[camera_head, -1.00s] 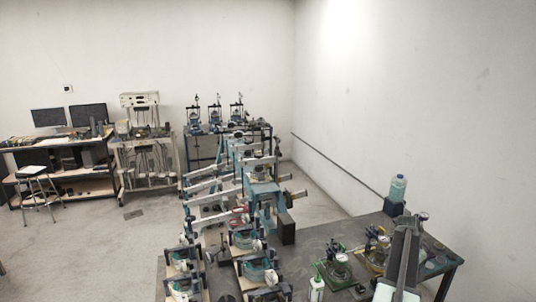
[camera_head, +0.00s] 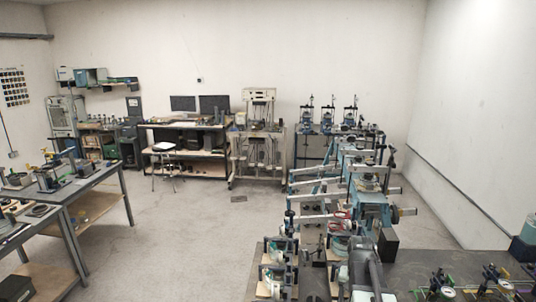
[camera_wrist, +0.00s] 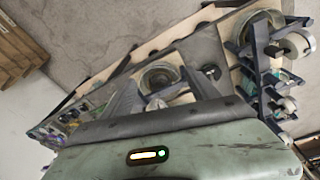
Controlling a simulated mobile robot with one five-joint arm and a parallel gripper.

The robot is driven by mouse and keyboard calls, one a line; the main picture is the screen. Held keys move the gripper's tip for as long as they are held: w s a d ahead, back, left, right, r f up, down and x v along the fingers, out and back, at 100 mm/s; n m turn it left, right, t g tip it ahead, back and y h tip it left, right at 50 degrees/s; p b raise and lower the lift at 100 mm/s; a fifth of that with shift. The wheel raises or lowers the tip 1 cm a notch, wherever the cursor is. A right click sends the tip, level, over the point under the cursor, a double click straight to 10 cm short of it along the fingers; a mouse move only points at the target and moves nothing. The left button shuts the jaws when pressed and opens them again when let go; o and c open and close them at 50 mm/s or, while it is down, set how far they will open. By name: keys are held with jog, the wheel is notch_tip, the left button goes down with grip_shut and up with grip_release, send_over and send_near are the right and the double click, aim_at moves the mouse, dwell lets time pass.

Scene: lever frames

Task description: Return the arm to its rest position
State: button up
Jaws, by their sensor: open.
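My arm (camera_head: 365,262) shows at the bottom of the head view, right of centre, as a dark upper link with a pale lower part. It stands in front of a bench with lever frames. In the wrist view, my gripper (camera_wrist: 170,62) shows as two grey fingers set apart, rising from a dark bar on a worn green housing with an orange and a green light. No object is seen held between the fingers. Bench equipment lies beyond them. The head view does not show the fingers clearly.
A row of lever frames (camera_head: 368,185) fills the right middle. A dark bench (camera_head: 425,268) with small devices is at the lower right. Tables (camera_head: 85,183) stand at the left. A desk with monitors (camera_head: 187,135) is at the back. The grey floor (camera_head: 190,240) between is clear.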

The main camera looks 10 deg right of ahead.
jog(key=s+a+n+y, duration=0.1)
jog(key=s+a+n, duration=0.15)
jog(key=a, duration=0.85)
jog(key=s+a+n, duration=0.2)
jog(key=a+n, duration=0.2)
jog(key=a, duration=0.7)
notch_tip(320, 180, down, 23)
jog(key=b, duration=2.3)
jog(key=shift+a+f+g, duration=0.15)
jog(key=shift+a+g, duration=0.05)
jog(key=shift+g, duration=0.2)
jog(key=shift+w, duration=0.1)
